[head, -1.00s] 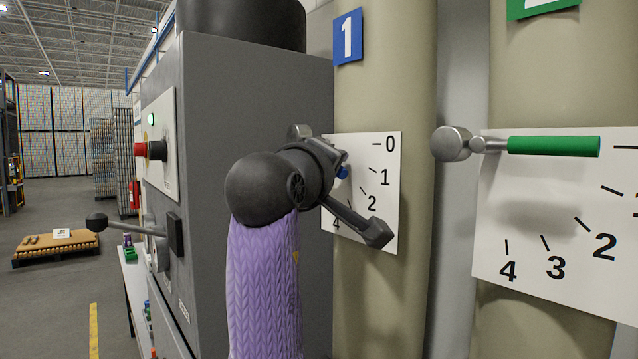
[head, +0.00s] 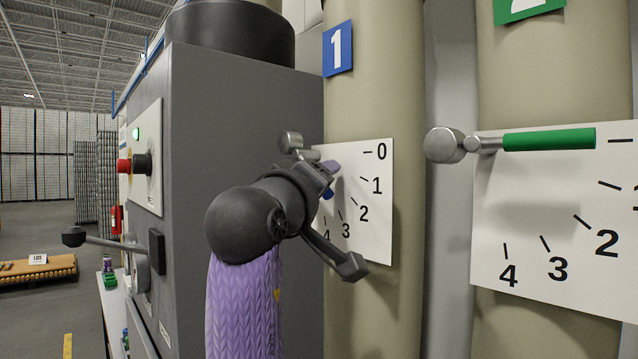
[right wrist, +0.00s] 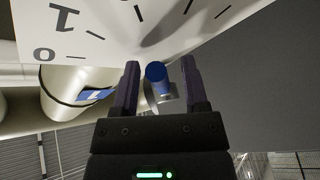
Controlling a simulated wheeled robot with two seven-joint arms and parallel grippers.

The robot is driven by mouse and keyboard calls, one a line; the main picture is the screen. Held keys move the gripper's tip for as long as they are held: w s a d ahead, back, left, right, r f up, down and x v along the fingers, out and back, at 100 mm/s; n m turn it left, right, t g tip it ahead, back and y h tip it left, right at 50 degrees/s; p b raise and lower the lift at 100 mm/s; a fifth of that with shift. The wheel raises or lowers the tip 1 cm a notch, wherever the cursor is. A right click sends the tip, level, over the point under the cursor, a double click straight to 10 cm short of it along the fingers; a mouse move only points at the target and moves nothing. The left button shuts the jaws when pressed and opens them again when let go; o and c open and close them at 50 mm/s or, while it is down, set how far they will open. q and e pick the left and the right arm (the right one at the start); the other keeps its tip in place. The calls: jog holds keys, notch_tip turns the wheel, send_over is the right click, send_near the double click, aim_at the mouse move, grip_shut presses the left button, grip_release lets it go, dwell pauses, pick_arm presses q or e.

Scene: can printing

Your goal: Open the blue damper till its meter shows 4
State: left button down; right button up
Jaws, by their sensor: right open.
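The blue damper is on the pipe with the blue "1" sign (head: 338,48). Its silver hub (head: 291,142) stands in front of a white meter plate (head: 380,220) marked 0 to 4. The blue handle (head: 328,192) is mostly hidden behind my gripper and slants down to the right, roughly toward 2 to 3; the exact reading cannot be told. My right gripper (head: 337,218) is open with a finger above and below the handle. In the right wrist view the blue handle end (right wrist: 156,72) lies between the two fingers (right wrist: 160,85), apart from the left finger. My left gripper is not in view.
A green-handled damper (head: 548,139) with its own meter plate (head: 490,235) stands to the right, at 0. A grey cabinet (head: 245,120) is close on the left, with a red button (head: 124,166) and a black-knobbed lever (head: 74,237).

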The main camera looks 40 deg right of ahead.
jog(key=b+v, duration=0.4)
jog(key=v, duration=0.5)
jog(key=shift+s+a, duration=0.25)
jog(key=shift+a, duration=0.05)
jog(key=shift+f, duration=0.15)
